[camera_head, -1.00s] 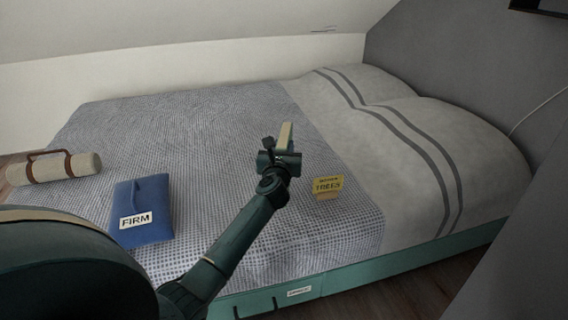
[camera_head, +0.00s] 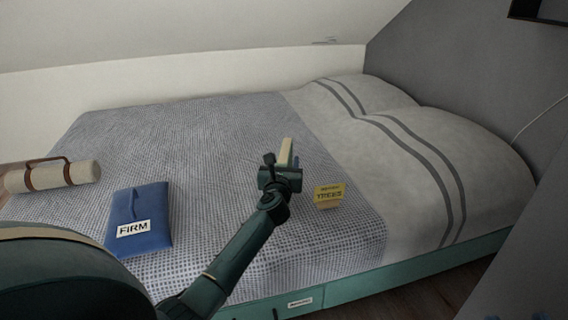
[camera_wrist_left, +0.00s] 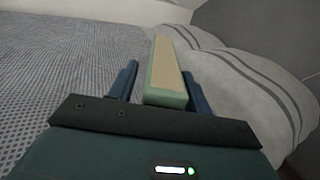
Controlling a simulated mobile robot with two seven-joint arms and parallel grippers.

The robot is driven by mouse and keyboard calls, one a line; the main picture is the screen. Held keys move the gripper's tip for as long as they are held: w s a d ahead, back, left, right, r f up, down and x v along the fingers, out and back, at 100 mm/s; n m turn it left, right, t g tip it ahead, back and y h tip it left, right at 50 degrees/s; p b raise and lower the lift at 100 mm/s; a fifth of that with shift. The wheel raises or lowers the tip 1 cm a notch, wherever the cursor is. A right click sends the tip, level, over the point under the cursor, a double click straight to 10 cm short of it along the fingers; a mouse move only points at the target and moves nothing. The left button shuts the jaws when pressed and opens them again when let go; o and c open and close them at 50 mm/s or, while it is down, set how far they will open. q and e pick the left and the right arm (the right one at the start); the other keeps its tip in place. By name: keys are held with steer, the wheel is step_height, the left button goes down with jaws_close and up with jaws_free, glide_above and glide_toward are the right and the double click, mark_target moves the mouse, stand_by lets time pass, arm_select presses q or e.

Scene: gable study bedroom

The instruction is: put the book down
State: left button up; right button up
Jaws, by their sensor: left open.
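The book (camera_head: 286,152) is a thin pale slab with a tan face and green edges, over the patterned bedspread. My left gripper (camera_head: 280,168) is open around it. In the left wrist view the book (camera_wrist_left: 166,72) stands between the two fingers of the left gripper (camera_wrist_left: 160,88). A gap shows between the book and the left finger; the right finger is close beside it, and contact is unclear. Whether the book's underside touches the bed is hidden. My right gripper is not in view.
The bed (camera_head: 215,125) has free room behind the gripper. A yellow item labelled TREES (camera_head: 329,193) is just right of the gripper. A blue FIRM pouch (camera_head: 140,210) and a strapped cream roll (camera_head: 52,176) lie left. Pillows (camera_head: 440,150) fill the right side.

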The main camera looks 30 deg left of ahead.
arm_select(q)
steer(key=shift+r, duration=0.3)
steer(key=p+v, duration=0.4)
steer(key=v, duration=0.8)
arm_select(e)
steer(key=shift+s+f+m+g+h, duration=0.25)
steer(key=shift+f+m+g+h, duration=0.2)
steer(key=shift+f, duration=0.25)
steer(key=shift+s+f+m+g+h, duration=0.25)
steer(key=shift+f+g+h, duration=0.1)
steer(key=shift+f+h, duration=0.25)
arm_select(q)
steer(key=shift+f, duration=0.15)
